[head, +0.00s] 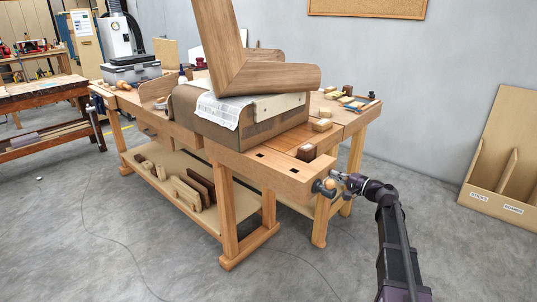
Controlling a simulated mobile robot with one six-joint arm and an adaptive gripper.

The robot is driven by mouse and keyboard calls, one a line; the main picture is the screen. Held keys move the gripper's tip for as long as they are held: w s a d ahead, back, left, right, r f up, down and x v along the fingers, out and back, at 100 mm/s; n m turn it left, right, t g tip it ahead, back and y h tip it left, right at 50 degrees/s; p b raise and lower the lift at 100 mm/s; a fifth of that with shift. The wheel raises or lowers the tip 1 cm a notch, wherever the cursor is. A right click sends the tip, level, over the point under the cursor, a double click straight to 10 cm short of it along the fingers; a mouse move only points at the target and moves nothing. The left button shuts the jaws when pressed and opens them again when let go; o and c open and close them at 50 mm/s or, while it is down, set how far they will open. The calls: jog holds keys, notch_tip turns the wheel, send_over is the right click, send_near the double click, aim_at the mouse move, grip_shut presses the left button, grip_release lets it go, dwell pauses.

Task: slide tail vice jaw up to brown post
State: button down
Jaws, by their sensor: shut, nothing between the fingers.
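A brown post (306,152) stands on the bench top near the jaw's end; several other small blocks stand farther back, so which one is meant is unclear. My gripper (340,178) is shut and empty, right beside the knob. I cannot tell whether it touches the knob.
A large mitred wooden piece (280,78) rests on a brown curved form (256,125) with newspaper (220,108) on the bench. The lower shelf (158,184) holds several wood offcuts. A tan rack (510,150) leans against the right wall. The floor around my arm is clear.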

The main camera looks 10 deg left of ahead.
aim_at(328, 171)
jog(key=shift+x, duration=1.55)
jog(key=shift+d+r, duration=0.1)
dwell(0.3)
jog(key=shift+v, duration=2.95)
jog(key=shift+s, duration=0.1)
